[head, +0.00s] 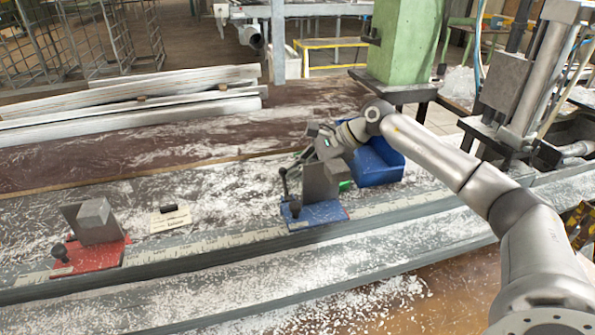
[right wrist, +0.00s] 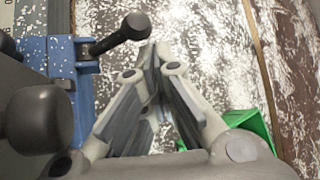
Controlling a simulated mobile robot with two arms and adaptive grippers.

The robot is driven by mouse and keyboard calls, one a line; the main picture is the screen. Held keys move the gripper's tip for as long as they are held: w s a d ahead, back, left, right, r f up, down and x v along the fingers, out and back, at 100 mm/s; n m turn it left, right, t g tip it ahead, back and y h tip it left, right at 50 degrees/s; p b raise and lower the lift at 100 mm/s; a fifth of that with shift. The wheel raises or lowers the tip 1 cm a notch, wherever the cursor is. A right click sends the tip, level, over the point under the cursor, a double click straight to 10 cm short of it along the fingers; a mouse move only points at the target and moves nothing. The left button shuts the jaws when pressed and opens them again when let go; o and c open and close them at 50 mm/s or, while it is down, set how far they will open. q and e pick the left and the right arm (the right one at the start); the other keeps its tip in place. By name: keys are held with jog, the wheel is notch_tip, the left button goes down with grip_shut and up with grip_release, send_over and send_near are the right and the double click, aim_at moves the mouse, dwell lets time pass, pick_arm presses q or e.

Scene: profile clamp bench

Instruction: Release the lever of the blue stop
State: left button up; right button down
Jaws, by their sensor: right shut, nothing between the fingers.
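The blue stop (head: 322,214) sits on the scale rail, with an upright grey plate on its base. In the right wrist view its blue base (right wrist: 60,60) is at the left, and its lever (right wrist: 122,36) ends in a black knob pointing to the upper right. My right gripper (right wrist: 155,52) is shut and empty. Its fingertips are close to the lever's knob, just below and right of it in the picture; I cannot tell whether they touch. In the head view my right gripper (head: 318,143) is by the plate's top, its fingers partly hidden. My left gripper is not in view.
A red stop (head: 92,258) with a grey block stands farther left on the rail (head: 200,247). A small label plate with a black piece (head: 171,217) lies between the stops. A blue bin (head: 380,168) and a green object (right wrist: 252,124) are close to my right gripper. White chips litter the bench.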

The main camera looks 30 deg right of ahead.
jog(key=v, duration=1.2)
dwell(0.3)
